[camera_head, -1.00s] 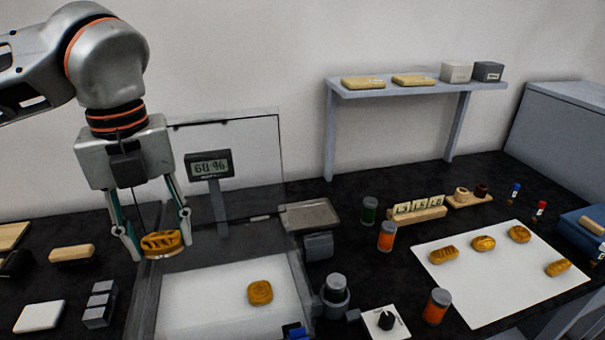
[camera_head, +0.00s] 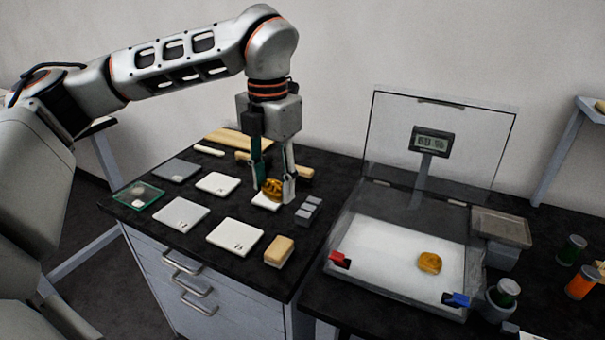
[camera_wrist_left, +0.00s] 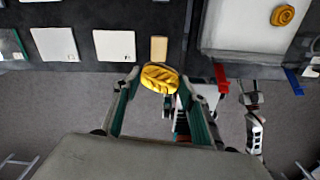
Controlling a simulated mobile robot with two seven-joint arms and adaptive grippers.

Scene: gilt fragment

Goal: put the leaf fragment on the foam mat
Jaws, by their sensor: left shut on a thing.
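My left gripper (camera_head: 273,190) is shut on a golden, ridged leaf fragment (camera_head: 272,186), held between its fingertips above the left bench. The fragment also shows in the left wrist view (camera_wrist_left: 160,79). In the head view, a white pad (camera_head: 262,203) shows partly behind the fragment and fingers; I cannot tell the height between them. Other white pads (camera_head: 217,183) (camera_head: 181,214) (camera_head: 235,237) and a grey slab (camera_head: 175,170) lie to the left. I cannot tell which is the foam mat. What seems to be my right gripper (camera_wrist_left: 249,96) shows small in the wrist view, its fingers unclear.
A tan block (camera_head: 279,251) lies near the bench's front edge. Grey blocks (camera_head: 308,210) stand right of the gripper, wooden pieces (camera_head: 235,141) behind. A clear-lidded case (camera_head: 375,248) holds another golden fragment (camera_head: 429,262).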

